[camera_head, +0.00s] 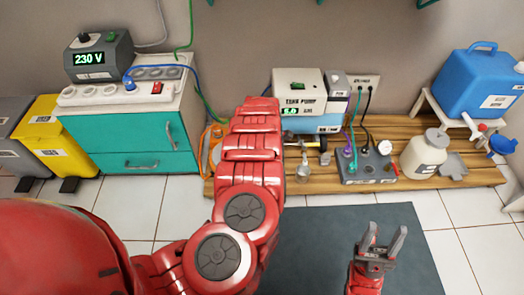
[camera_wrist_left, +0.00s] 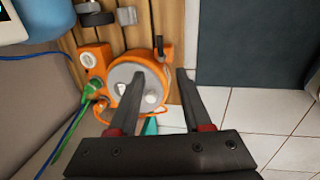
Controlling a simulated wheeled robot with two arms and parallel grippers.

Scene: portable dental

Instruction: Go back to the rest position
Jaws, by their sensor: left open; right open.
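My left arm (camera_head: 252,150) reaches forward over the floor toward the wooden pallet, and it hides my left gripper in the head view. In the left wrist view my left gripper (camera_wrist_left: 160,76) is open, with nothing between its fingers. An orange cable reel (camera_wrist_left: 103,55) with a grey disc lies beyond the fingers. The left finger overlaps the reel in the picture; I cannot tell whether they touch. The reel shows partly beside my arm in the head view (camera_head: 207,138). My right gripper (camera_head: 382,238) is open and empty, low at the right above the dark mat.
The wooden pallet (camera_head: 405,192) carries a tank pump (camera_head: 299,90), a grey socket box (camera_head: 368,168), a white jug (camera_head: 425,155) and a blue tank (camera_head: 480,82). A teal cabinet (camera_head: 130,145) and yellow bin (camera_head: 58,140) stand left. The dark mat (camera_head: 325,240) is clear.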

